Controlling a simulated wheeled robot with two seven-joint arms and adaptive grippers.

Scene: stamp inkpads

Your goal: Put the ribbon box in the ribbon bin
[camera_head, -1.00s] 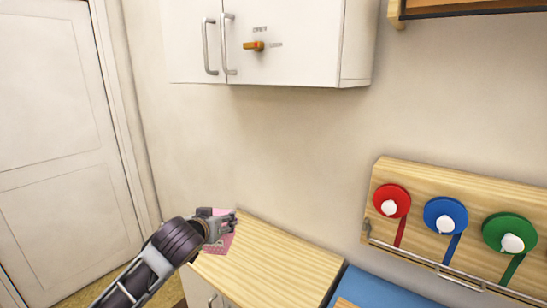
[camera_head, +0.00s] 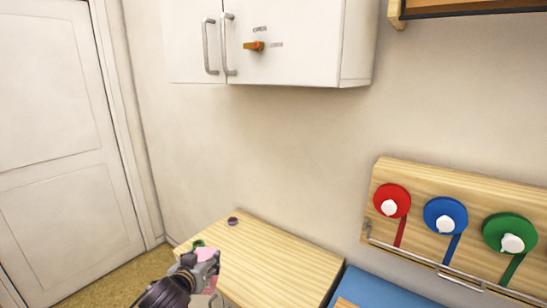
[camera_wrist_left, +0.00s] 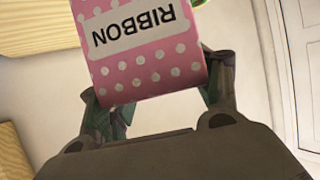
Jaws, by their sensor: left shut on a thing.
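The ribbon box is pink with white dots and a pale label reading RIBBON, upside down in the left wrist view (camera_wrist_left: 145,55). My left gripper (camera_wrist_left: 157,92) is shut on it, with one finger on each side. In the head view the box shows as a pink patch (camera_head: 208,255) at my left gripper (camera_head: 205,266), by the left end of the wooden counter, partly hidden by the gripper. I cannot make out a ribbon bin. My right gripper is not in view.
The wooden counter (camera_head: 270,262) is mostly clear, with a small purple round thing (camera_head: 232,221) at its back. A small green thing (camera_head: 198,243) shows beside the box. A white cabinet (camera_head: 290,40) hangs above. A board with ribbon spools (camera_head: 445,215) is at right.

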